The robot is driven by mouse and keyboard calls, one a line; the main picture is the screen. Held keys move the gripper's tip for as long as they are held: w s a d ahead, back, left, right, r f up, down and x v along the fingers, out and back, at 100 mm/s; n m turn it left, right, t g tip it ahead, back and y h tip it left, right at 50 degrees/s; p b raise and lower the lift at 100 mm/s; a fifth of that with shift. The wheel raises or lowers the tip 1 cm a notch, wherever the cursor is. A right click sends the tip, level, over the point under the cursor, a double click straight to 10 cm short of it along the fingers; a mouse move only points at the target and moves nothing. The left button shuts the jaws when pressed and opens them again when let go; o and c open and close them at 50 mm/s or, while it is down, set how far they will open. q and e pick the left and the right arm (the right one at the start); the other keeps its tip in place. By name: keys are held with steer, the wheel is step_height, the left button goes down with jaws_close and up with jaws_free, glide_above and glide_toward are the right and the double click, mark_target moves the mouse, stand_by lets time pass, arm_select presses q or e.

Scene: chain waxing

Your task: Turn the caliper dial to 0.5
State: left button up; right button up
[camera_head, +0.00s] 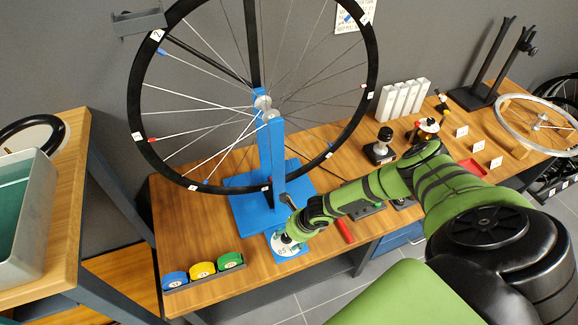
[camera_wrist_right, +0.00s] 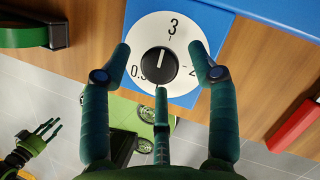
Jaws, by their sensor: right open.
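The caliper dial (camera_wrist_right: 190,25) is a white disc with a black knob (camera_wrist_right: 158,68) on a blue plate. The marks 3, 2 and a partly covered 0.5 show; the knob's white line appears to point up towards the 3. My right gripper (camera_wrist_right: 160,64) is open, its three fingers spread around the knob without clear contact. In the head view the right gripper (camera_head: 292,232) is over the dial (camera_head: 281,244) at the blue stand's foot and hides part of it. My left gripper (camera_wrist_right: 38,135) shows small at lower left in the wrist view, its fingers spread and empty.
A wheel (camera_head: 139,113) stands in the blue stand (camera_head: 270,165) behind the dial. Blue, yellow and green round pieces (camera_head: 203,270) lie left of it. A red bar (camera_head: 344,231) lies close to the right. The wooden bench (camera_head: 170,215) has bare room at left.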

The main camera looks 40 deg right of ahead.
steer(key=shift+c, duration=0.4)
steer(key=c, duration=1.1)
steer(key=shift+a+r, duration=0.1)
